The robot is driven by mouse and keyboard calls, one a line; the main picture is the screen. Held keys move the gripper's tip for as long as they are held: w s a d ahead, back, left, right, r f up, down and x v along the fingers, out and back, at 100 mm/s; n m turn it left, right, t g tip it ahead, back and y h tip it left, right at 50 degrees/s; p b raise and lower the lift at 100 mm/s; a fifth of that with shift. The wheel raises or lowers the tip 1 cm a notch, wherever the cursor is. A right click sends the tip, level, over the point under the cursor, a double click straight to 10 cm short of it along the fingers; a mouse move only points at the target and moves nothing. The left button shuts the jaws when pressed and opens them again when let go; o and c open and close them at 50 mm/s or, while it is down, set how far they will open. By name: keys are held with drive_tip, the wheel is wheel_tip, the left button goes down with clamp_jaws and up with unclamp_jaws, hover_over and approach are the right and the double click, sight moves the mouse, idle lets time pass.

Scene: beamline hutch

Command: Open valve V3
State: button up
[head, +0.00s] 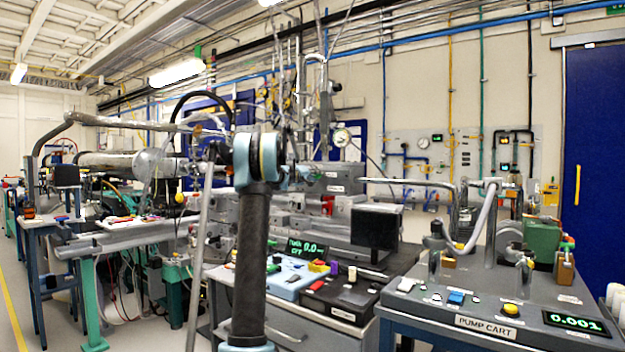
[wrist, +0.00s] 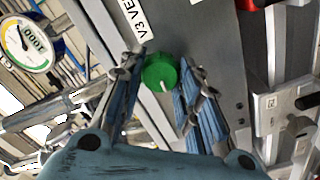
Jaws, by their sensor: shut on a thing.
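The round green knob (wrist: 160,72) of valve V3 sits on a grey panel in the wrist view. A white label (wrist: 139,20) reading "V3 VE…" is just above it, its end cut off. A light pointer line shows on the knob's lower part. My gripper (wrist: 164,78) has one blue-padded finger on each side of the knob and is shut on it. In the head view my arm stands in front of the panel and largely hides the knob and the fingers.
A round dial gauge (wrist: 30,46) is at the upper left in the wrist view, near metal pipes. The pump cart (head: 487,323), with bent pipes and a "0.001" display (head: 577,322), stands at the right. A black monitor (head: 376,227) stands near my arm.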

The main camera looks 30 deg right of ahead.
drive_tip(key=n, duration=0.6)
drive_tip(key=shift+w+a+f, duration=0.1)
drive_tip(key=shift+w+a, duration=0.1)
drive_tip(key=shift+n, duration=0.4)
drive_tip(key=o, duration=1)
drive_tip(key=shift+o, duration=0.6)
drive_tip(key=shift+w+a+f, duration=0.1)
drive_tip(key=v, duration=1.1)
drive_tip(key=shift+s+a, duration=0.2)
drive_tip(key=shift+s, duration=0.25)
